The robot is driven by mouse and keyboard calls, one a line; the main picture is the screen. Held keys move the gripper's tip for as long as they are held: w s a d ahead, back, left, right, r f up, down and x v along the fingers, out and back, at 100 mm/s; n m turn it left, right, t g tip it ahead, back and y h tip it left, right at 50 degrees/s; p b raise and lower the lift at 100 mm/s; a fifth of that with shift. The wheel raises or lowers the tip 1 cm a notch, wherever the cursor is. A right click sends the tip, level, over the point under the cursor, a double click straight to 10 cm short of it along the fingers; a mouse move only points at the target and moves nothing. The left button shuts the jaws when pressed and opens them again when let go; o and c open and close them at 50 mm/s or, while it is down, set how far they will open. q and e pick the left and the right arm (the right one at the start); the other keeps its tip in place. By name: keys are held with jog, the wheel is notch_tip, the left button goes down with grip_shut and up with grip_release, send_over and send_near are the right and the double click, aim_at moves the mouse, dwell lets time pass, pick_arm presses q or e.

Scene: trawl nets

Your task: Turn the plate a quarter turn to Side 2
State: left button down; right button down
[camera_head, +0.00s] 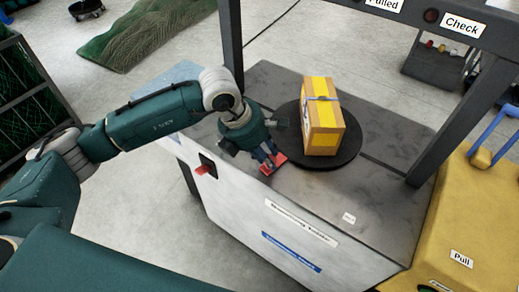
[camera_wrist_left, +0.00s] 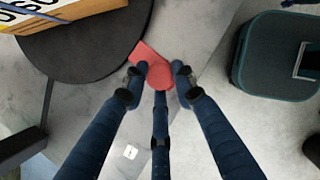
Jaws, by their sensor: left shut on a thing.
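The plate (camera_head: 345,161) is a dark round disc on the grey bench top. A brown box with yellow panels (camera_head: 321,118) stands upright on it. A red tab (camera_head: 273,166) lies at the plate's near left edge. In the left wrist view the tab (camera_wrist_left: 143,51) reaches from the plate (camera_wrist_left: 75,50) to a round red end between my fingers. My left gripper (camera_head: 267,157) is shut on the red tab; the wrist view shows its fingers (camera_wrist_left: 160,74) around the round end. The box (camera_wrist_left: 60,12) is cut off there. My right gripper is not in view.
Dark frame posts (camera_head: 442,125) rise around the bench (camera_head: 300,200), with a "Check" sign (camera_head: 460,26) on the top beam. A small white label (camera_head: 349,218) lies on the bench front. A yellow unit marked "Pull" (camera_head: 430,240) stands at right. Green netting (camera_head: 140,35) lies on the floor behind.

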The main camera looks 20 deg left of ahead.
pick_arm(q)
jog(key=shift+s+d+r+n+t+b, duration=0.1)
jog(key=shift+s+d+n+t+b, duration=0.1)
jog(key=shift+d+n, duration=0.35)
jog(key=shift+s+d+r+n+t+b, duration=0.15)
jog(key=shift+s+d+n+b, duration=0.1)
jog(key=shift+d, duration=0.55)
jog(key=shift+s+d+r+n+t+b, duration=0.1)
jog(key=shift+s+d+n+t+b, duration=0.1)
jog(key=shift+d+n, duration=0.35)
jog(key=shift+d, duration=0.2)
jog(key=c, duration=1.5)
grip_release()
jog(key=shift+o, duration=0.6)
jog(key=shift+f+y, duration=0.2)
jog(key=shift+y, duration=0.1)
jog(key=shift+s, duration=0.1)
jog(key=v, duration=1.2)
